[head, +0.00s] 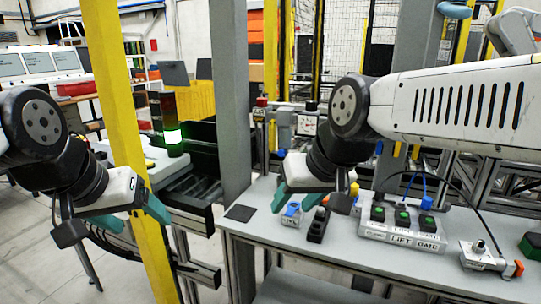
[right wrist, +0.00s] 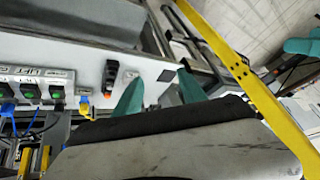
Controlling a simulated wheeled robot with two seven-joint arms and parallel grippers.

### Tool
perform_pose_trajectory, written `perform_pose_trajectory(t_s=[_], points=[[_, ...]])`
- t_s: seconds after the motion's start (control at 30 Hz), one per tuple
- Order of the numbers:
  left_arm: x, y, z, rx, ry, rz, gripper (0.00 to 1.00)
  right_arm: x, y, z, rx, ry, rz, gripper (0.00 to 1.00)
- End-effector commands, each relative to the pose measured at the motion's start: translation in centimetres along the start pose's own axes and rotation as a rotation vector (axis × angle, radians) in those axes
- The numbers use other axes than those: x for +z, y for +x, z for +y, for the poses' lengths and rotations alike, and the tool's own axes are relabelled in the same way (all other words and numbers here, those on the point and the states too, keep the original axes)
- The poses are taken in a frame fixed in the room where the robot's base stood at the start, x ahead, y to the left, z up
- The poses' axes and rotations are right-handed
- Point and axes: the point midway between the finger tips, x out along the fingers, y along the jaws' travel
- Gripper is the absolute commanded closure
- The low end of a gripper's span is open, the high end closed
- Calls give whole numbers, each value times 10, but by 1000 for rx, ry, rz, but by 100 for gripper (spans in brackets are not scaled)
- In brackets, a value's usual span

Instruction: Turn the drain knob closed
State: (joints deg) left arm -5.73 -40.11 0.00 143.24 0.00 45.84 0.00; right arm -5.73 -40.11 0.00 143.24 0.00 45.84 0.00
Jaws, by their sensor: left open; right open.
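A small light box with an upright knob (head: 480,246) stands at the right of the grey table. I cannot read a label on it, so I cannot confirm that it is the drain knob. My right gripper (head: 296,198) is open and empty above the table's left part, well left of that box. Its teal fingertips are apart in the right wrist view (right wrist: 160,92); the knob box does not show there. My left gripper (head: 130,214) is open and empty at the left, beside the yellow post and away from the table.
A panel with green buttons (head: 402,232), marked LIFT and GATE, stands on the table (head: 330,254) left of the knob box. A black switch (head: 318,225) and a small blue part (head: 291,214) are under my right gripper. A yellow post (head: 128,120) and grey post (head: 231,100) stand between the arms.

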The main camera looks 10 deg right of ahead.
Motion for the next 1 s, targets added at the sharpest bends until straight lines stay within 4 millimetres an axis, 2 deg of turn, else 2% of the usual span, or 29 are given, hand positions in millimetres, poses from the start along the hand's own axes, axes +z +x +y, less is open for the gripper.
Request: perform_pose_trajectory(t_s=[0.13,0.27,0.4,0.57,0.7,0.8,0.9,1.0], points=[[0,0,0,0,0,0,26,-6,4,-2,-14,4,6,52],[0,0,0,0,0,0,26,-37,23,-12,-74,33,41,52],[0,0,0,0,0,0,26,-93,66,-23,-140,109,114,52],[0,0,0,0,0,0,26,-153,127,-19,-121,209,216,52],[0,0,0,0,0,0,26,-191,184,-1,-22,272,311,52],[0,0,0,0,0,0,26,-210,222,17,90,291,385,52],[0,0,0,0,0,0,26,-224,252,38,225,282,467,52],[0,0,0,0,0,0,26,-236,273,59,377,242,562,52]])
